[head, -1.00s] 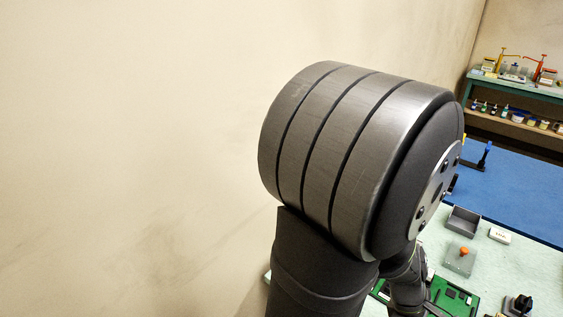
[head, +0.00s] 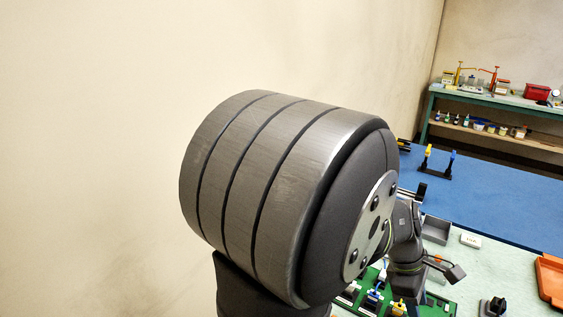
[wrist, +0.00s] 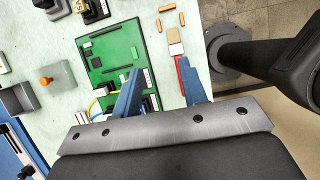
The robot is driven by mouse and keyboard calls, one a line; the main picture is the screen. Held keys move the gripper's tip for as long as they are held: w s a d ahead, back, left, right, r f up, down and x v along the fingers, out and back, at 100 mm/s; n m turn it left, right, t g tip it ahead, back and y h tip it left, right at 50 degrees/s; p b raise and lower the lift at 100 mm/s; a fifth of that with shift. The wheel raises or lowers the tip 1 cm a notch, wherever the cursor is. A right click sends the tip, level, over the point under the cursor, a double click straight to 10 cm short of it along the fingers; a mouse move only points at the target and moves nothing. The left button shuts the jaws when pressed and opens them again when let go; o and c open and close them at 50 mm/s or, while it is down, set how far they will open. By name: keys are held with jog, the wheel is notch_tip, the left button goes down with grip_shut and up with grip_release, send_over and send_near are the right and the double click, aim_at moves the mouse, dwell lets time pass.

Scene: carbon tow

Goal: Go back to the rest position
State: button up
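My gripper (wrist: 159,84) shows in the wrist view with its two blue fingers apart and nothing seen between them but the mat and board edge. It hangs above the green circuit board (wrist: 112,55), with the left finger overlapping the board's lower right part. A red-handled brush (wrist: 181,68) appears beside the right finger, on the pale mat as far as I can tell. In the head view my large grey arm joint fills the middle and hides much of the bench. The circuit board (head: 440,305) shows partly below it.
A grey tray (head: 436,229) and a white box (head: 470,240) stand on the pale mat. An orange tray (head: 549,278) is at the right edge. A blue mat (head: 500,200) lies beyond, mostly clear. A shelf (head: 490,100) with bottles stands at the back.

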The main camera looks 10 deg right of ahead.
jog(key=w+a+r, duration=0.1)
jog(key=w+r, duration=0.4)
jog(key=w, duration=0.4)
jog(key=w+a+r, duration=0.1)
jog(key=w+r, duration=0.5)
jog(key=w, duration=0.3)
jog(key=shift+w+a+r, duration=0.2)
jog(key=shift+a, duration=0.2)
jog(key=shift+o, duration=0.4)
jog(key=o, duration=1.3)
jog(key=shift+c, duration=0.2)
jog(key=s+d+m+t+h, duration=0.1)
jog(key=d+m+t, duration=0.4)
jog(key=d+m, duration=1.2)
notch_tip(320, 180, down, 8)
jog(key=d+m, duration=0.1)
jog(key=d, duration=0.1)
jog(key=shift+w+d+f, duration=0.15)
jog(key=shift+w+d, duration=0.05)
jog(key=shift+w, duration=0.25)
